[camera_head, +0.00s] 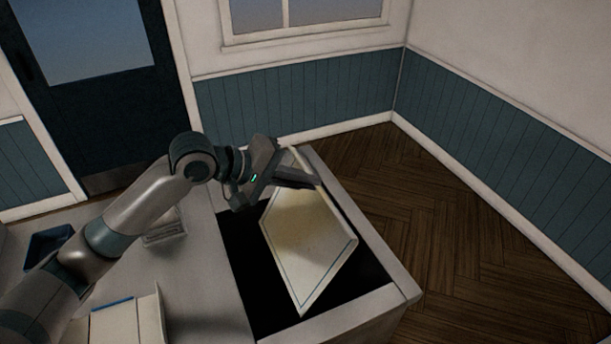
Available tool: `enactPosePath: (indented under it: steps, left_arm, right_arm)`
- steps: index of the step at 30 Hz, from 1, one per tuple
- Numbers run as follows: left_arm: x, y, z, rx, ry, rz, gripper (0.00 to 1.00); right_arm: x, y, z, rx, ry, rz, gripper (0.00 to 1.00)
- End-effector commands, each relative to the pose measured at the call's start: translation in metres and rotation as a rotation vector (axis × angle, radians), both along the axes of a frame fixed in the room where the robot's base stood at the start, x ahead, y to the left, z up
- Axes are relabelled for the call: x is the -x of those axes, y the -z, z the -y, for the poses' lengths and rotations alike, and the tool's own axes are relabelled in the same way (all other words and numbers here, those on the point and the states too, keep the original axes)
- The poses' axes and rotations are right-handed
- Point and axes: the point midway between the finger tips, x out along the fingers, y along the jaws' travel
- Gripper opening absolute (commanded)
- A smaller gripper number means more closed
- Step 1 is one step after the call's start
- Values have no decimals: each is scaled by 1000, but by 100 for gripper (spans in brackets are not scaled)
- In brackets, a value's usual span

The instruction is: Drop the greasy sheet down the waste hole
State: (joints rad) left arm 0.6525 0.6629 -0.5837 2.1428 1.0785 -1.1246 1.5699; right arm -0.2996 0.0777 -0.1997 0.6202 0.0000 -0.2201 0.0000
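The greasy sheet (312,240) is pale with a blue line near its edge and a yellowish stain. It is tilted over the black waste hole (247,272), which is a rectangular opening at the counter's right end. My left gripper (300,181) is at the sheet's upper part, with its dark fingers shut on it. The sheet's lower corner points toward the near side of the hole. The sheet hides much of the opening. My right gripper is not in view.
The pale counter (205,285) has a raised rim (372,240) right of the hole. A pale stack with a blue strip (125,322), a dark blue tray (45,245) and a small grey item (163,230) sit on the left. Open wooden floor (450,240) lies right.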

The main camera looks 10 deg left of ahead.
Motion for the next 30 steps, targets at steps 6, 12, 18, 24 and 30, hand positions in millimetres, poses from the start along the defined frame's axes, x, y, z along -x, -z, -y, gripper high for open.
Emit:
enactPosePath:
  steps: [6,12,18,24,30]
  left_arm:
    - [0,0,0,0,0,0,0]
    - [0,0,0,1,0,1,24]
    - [0,0,0,0,0,0,24]
    - [2,-3,-4,1,0,1,24]
    - [12,-12,-19,-1,-1,3,24]
  right_arm:
    - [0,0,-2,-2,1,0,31]
    - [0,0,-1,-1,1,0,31]
    - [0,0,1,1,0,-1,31]
    - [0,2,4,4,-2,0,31]
    - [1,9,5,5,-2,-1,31]
